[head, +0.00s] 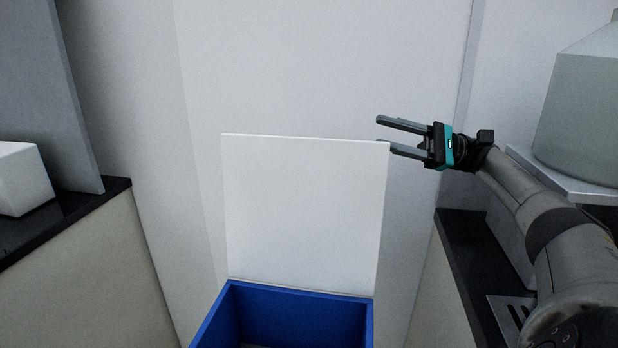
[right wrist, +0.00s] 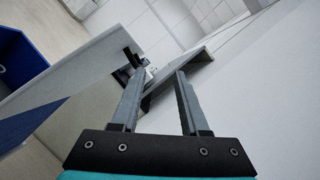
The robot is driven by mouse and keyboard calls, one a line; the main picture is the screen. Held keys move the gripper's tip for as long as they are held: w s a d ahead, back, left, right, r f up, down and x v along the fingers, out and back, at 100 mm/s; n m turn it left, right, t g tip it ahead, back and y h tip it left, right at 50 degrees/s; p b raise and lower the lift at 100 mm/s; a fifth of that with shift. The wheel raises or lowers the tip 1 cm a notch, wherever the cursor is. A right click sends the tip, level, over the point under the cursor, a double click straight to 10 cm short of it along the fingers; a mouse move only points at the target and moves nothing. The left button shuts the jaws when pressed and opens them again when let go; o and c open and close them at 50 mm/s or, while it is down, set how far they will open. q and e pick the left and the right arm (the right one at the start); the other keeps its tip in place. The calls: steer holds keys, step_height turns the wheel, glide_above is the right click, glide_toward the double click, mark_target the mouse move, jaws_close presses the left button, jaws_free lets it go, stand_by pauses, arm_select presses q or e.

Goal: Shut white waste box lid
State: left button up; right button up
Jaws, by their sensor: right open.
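The white lid (head: 305,210) stands upright at the back edge of the waste box, which is open. The box (head: 285,308) shows blue walls in the head view, and part of its blue inside shows at the left of the right wrist view (right wrist: 20,62). My right gripper (head: 380,133) is open and empty at the lid's top right corner, with its lower finger close to that corner; I cannot tell whether they touch. In the right wrist view the lid (right wrist: 85,72) lies left of the open fingers. My left gripper is not in view.
Dark-topped counters stand on both sides, the left one (head: 75,215) with a white block (head: 22,178) on it. A large translucent container (head: 582,105) stands on a shelf at the right. A pale wall (head: 320,60) is behind the lid.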

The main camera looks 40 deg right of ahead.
mark_target(309, 147)
step_height(309, 147, down, 6)
steer(key=b, duration=0.5)
steer(key=p+x, duration=0.1)
steer(key=x, duration=1.2)
steer(key=shift+w+a+r, duration=0.15)
steer(key=shift+a+r, duration=0.1)
steer(key=shift+w+a+r, duration=0.15)
steer(key=shift+w+a, duration=0.25)
steer(key=shift+a, duration=0.2)
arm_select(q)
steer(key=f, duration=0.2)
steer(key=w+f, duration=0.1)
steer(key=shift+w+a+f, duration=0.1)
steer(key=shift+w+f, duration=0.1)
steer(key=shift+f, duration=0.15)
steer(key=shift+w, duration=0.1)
arm_select(e)
steer(key=shift+c, duration=0.2)
jaws_close()
